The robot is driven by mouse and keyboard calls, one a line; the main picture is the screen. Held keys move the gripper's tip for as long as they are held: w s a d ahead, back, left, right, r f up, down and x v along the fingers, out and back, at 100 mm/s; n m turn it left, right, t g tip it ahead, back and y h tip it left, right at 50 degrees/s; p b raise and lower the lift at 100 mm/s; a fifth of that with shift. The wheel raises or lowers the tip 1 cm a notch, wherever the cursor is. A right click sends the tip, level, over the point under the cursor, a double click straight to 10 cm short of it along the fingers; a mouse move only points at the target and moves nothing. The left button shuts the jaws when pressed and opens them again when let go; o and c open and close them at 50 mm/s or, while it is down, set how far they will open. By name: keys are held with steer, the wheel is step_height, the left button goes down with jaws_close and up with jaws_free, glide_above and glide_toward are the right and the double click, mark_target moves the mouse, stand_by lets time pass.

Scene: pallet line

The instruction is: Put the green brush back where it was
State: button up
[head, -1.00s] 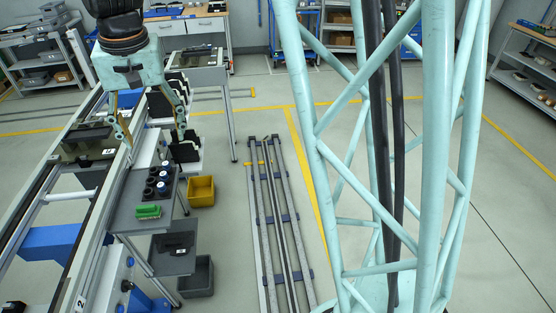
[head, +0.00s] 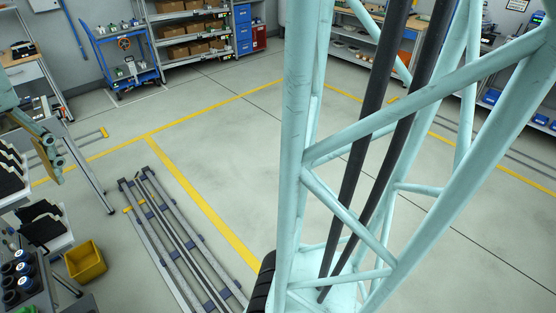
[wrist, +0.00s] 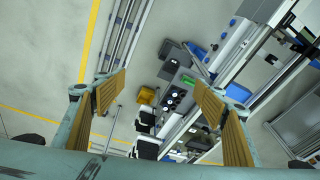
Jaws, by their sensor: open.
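The green brush (wrist: 187,79) shows small in the wrist view, lying on a small grey side table (wrist: 186,73) beside several dark cups with blue and white tops (wrist: 175,97). In the head view only a sliver of green shows at the bottom left edge, by the cups (head: 22,268). My gripper (wrist: 160,79) is open and empty, its two tan-padded fingers wide apart, well above the table and apart from the brush. In the head view only part of my gripper shows at the left edge.
A yellow bin (head: 86,262) stands on the floor by the side table; it also shows in the wrist view (wrist: 147,95). Dark grey bins (wrist: 170,50) stand near it. Metal rails (head: 180,240) lie on the floor.

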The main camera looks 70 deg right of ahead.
steer(key=s+d+n, duration=0.1)
steer(key=s+d, duration=0.1)
steer(key=s, duration=0.9)
steer(key=s+d+r+t, duration=0.1)
steer(key=s+d, duration=0.2)
steer(key=s, duration=0.8)
steer(key=shift+r+n, duration=0.25)
steer(key=shift+n, duration=0.15)
steer(key=shift+f, duration=0.1)
step_height(320, 180, down, 10)
steer(key=b, duration=1)
steer(key=shift+w, duration=0.1)
steer(key=shift+c, duration=0.2)
